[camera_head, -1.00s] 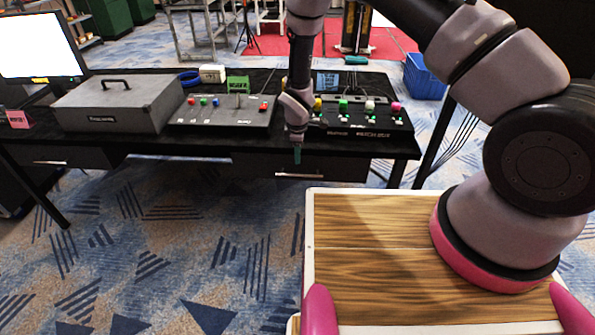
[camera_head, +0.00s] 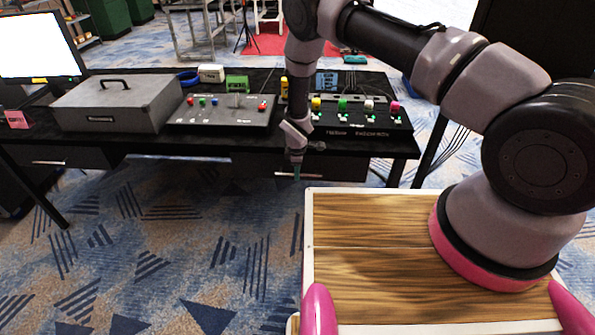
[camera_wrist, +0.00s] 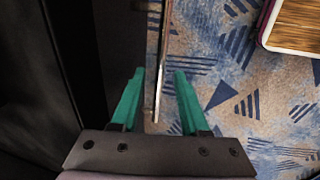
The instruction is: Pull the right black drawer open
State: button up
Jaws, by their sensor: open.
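The right black drawer (camera_head: 252,165) is under the desk's right half and looks shut. Its thin silver handle (camera_head: 283,174) shows behind my gripper tip. My gripper (camera_head: 296,172) is at the handle, pointing down in front of the drawer. In the wrist view, the two teal fingers of my gripper (camera_wrist: 159,75) are open. The silver handle (camera_wrist: 162,50) runs lengthwise between them, with a gap to each finger. The dark drawer front (camera_wrist: 120,40) is on the left side there. I cannot tell of any contact.
The black desk (camera_head: 150,142) carries a grey case (camera_head: 118,103), a button panel (camera_head: 222,110) and a switcher (camera_head: 360,118). A left drawer (camera_head: 75,157) has its own handle. Patterned carpet (camera_head: 180,230) lies clear in front of the desk.

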grip_shut()
dwell(1.3)
